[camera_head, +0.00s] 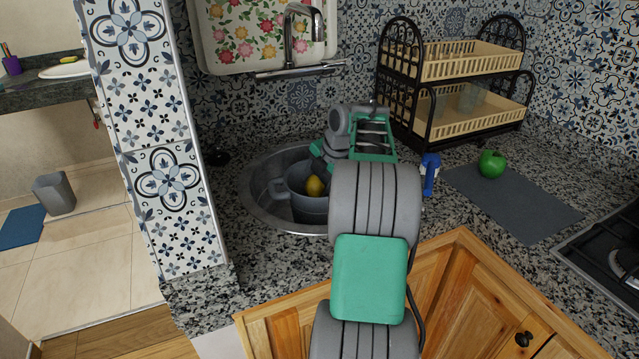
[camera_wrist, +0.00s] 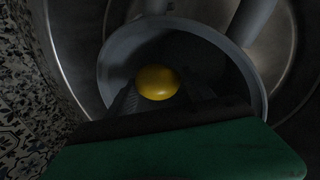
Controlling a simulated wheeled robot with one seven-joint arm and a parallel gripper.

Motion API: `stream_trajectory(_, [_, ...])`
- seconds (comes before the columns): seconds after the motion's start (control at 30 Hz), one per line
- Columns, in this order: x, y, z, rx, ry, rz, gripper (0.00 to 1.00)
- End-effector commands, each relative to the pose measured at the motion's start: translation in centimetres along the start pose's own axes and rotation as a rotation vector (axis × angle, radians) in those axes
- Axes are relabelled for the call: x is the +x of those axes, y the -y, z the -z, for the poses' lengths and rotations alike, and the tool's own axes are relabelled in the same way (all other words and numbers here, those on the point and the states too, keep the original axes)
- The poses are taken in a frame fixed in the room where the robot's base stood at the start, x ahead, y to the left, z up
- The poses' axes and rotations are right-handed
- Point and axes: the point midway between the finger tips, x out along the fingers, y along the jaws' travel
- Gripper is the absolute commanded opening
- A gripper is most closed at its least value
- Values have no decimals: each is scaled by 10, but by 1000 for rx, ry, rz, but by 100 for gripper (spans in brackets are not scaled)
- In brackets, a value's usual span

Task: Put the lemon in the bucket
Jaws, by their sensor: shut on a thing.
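The yellow lemon (camera_head: 314,186) shows within the rim of a grey round container with a handle (camera_head: 283,190), which stands in the steel sink. In the wrist view the lemon (camera_wrist: 157,82) sits between the dark fingers of my gripper (camera_wrist: 158,92), and the grey container's rim (camera_wrist: 108,62) rings them. My gripper is shut on the lemon. I cannot tell whether the lemon touches the container's bottom. In the head view my arm hides part of the container's right side, and the fingertips are hard to make out.
The sink (camera_head: 250,189) is set in a granite counter, under a faucet (camera_head: 301,45). A grey bin (camera_head: 53,193) stands on the floor at left.

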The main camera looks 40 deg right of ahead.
Motion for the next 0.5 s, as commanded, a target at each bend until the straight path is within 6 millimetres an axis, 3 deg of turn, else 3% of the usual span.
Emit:
stream_trajectory(0.37, [8,3,0,-1,1,-1,10])
stream_trajectory(0.4, [8,4,0,-1,0,0,62])
stream_trajectory(0.5, [8,4,0,-1,0,0,70])
